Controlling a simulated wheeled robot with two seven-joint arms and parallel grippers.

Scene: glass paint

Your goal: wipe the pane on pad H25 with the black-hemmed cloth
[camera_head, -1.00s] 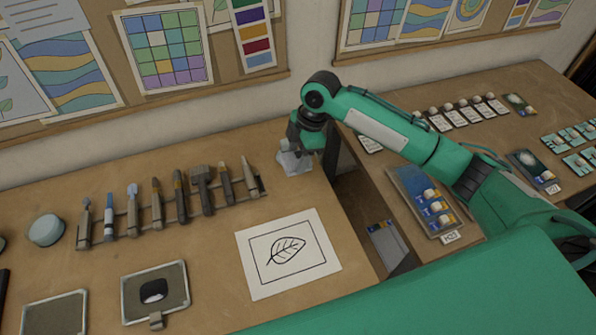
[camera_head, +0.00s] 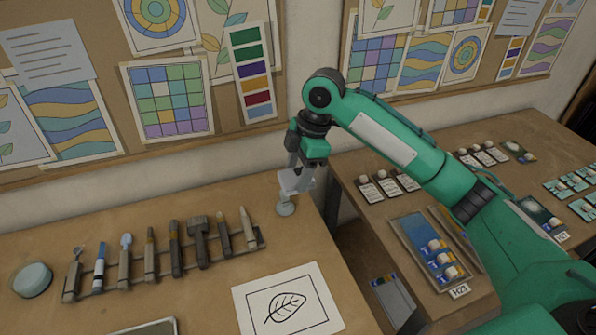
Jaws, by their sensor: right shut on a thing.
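My right gripper (camera_head: 298,170) points down over the back right corner of the left workbench. It is shut on a small pale, crumpled-looking thing that looks like a cloth (camera_head: 296,182). I cannot make out the colour of its hem. A small grey round base (camera_head: 286,208) stands on the bench just below it; I cannot tell whether they touch. On the right bench, a tray (camera_head: 408,230) holds blue and white items, and a small label (camera_head: 460,290) lies by it, too small to read surely. I cannot make out a pad marked H25. My left gripper is out of view.
A tool rack (camera_head: 140,272) with several brushes and tools lies on the left bench (camera_head: 190,225). Near it are a pale blue round pad (camera_head: 32,280) and a leaf drawing (camera_head: 284,302). A gap separates this bench from the right bench (camera_head: 350,180). A pinboard wall stands behind.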

